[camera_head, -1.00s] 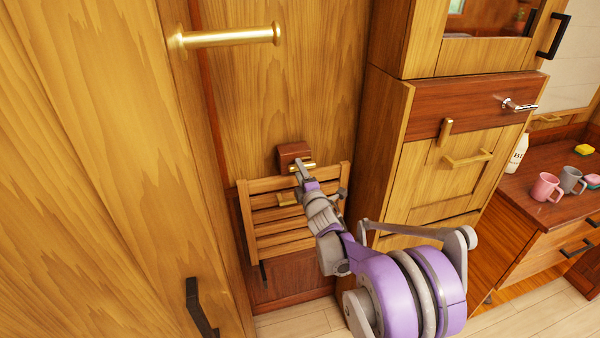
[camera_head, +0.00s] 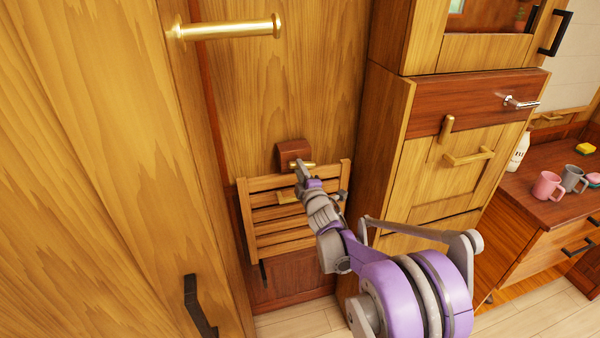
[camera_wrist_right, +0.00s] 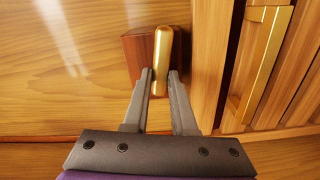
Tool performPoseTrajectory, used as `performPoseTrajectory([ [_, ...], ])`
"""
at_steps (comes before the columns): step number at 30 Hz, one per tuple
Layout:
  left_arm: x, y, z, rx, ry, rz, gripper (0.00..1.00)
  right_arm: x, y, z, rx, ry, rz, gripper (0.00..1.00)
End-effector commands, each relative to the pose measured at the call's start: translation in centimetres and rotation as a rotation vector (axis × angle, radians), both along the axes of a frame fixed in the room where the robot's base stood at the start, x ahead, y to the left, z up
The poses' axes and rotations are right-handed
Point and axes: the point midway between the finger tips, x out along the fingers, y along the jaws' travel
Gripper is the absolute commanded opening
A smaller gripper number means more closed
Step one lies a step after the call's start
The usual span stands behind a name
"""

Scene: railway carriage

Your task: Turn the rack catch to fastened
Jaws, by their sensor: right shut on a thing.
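The rack catch is a small brass bar (camera_wrist_right: 162,58) on a dark red-brown wooden block (camera_head: 292,152), fixed to the wall panel just above the slatted wooden rack (camera_head: 262,226). In the right wrist view the block (camera_wrist_right: 138,58) sits behind the bar. My right gripper (camera_head: 299,166) is at the catch; in the wrist view its two fingertips (camera_wrist_right: 160,78) are on either side of the bar's lower end, shut on it. In the head view the gripper hides part of the bar. My left gripper is not in view.
A tall wooden door with a brass rail (camera_head: 230,32) and a black handle (camera_head: 198,308) stands close on the left. A cabinet (camera_head: 440,170) with handles is on the right. Beyond it a counter (camera_head: 525,193) holds mugs (camera_head: 547,187) and a bottle.

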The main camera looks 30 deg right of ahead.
Motion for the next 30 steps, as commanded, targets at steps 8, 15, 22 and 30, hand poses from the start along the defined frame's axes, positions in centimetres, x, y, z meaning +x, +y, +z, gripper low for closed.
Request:
performPoseTrajectory([
  [8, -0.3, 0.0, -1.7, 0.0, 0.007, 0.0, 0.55, 0.0, 0.0, -0.2, 0.245, -0.059, 0.0, 0.0],
  [15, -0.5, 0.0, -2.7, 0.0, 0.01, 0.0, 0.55, 0.0, 0.0, -0.1, 0.468, -0.112, 0.0, 0.0],
  [22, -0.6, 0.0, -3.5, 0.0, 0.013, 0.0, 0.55, 0.0, 0.0, -0.1, 0.681, -0.163, -0.001, 0.0],
  [30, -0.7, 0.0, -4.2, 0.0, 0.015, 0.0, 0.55, -0.1, 0.0, -0.1, 0.929, -0.223, -0.001, 0.0],
])
